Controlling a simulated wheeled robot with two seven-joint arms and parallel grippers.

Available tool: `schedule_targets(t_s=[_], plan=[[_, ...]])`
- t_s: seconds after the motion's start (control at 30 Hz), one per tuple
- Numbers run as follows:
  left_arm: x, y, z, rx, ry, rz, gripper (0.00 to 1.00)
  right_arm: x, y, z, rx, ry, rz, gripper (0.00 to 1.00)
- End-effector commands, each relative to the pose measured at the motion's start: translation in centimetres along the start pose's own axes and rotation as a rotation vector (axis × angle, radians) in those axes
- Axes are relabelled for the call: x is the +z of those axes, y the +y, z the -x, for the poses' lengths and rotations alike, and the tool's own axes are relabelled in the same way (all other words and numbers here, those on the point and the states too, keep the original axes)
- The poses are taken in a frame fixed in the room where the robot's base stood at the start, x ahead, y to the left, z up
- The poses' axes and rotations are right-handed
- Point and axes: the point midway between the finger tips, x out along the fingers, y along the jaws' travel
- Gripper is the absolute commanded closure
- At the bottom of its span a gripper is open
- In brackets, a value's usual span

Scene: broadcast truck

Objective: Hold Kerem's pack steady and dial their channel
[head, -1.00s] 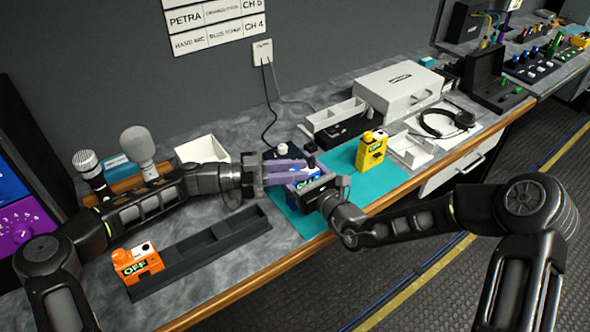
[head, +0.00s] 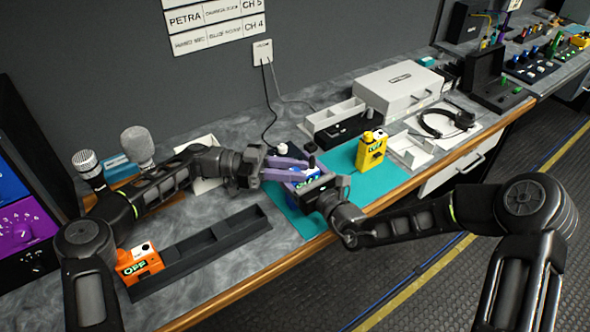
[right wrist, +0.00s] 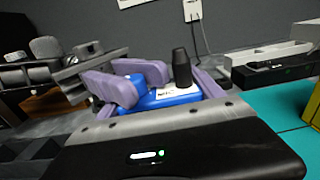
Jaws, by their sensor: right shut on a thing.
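The blue pack (head: 300,182) stands on the teal mat, largely covered by my grippers. My right gripper (head: 308,184) is shut on it from the front right. In the right wrist view, the blue pack (right wrist: 172,97) shows a white label, a blue knob (right wrist: 136,80) and a black stub (right wrist: 182,68) on top. My left gripper (head: 287,168) reaches in from the left over the pack's top. Its purple fingers (right wrist: 128,82) are apart, one on each side of the knob; I cannot tell whether they touch it.
A yellow pack (head: 371,150) stands on the teal mat (head: 398,178) to the right. An orange pack (head: 140,262) reading OFF sits in the black rack (head: 205,250). Two microphones (head: 138,147) stand behind my left arm. A channel sign (head: 215,22) hangs on the wall.

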Motion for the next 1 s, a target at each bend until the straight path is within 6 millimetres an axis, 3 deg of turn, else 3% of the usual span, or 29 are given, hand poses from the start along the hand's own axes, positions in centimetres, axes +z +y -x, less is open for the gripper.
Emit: schedule_targets(t_s=[0.1, 0.67, 1.0], plan=[[0.00, -0.05, 0.07, -0.002, -0.001, 0.000, 0.67, -0.04, -0.02, 0.02, 0.000, 0.001, 0.001, 0.74], [-0.01, -0.01, 0.02, -0.026, 0.001, -0.001, 0.67, -0.03, -0.05, 0.02, -0.001, 0.001, 0.000, 0.74], [0.00, 0.09, 0.07, -0.212, 0.003, 0.001, 0.67, -0.04, -0.06, 0.02, -0.001, 0.001, 0.000, 0.74]])
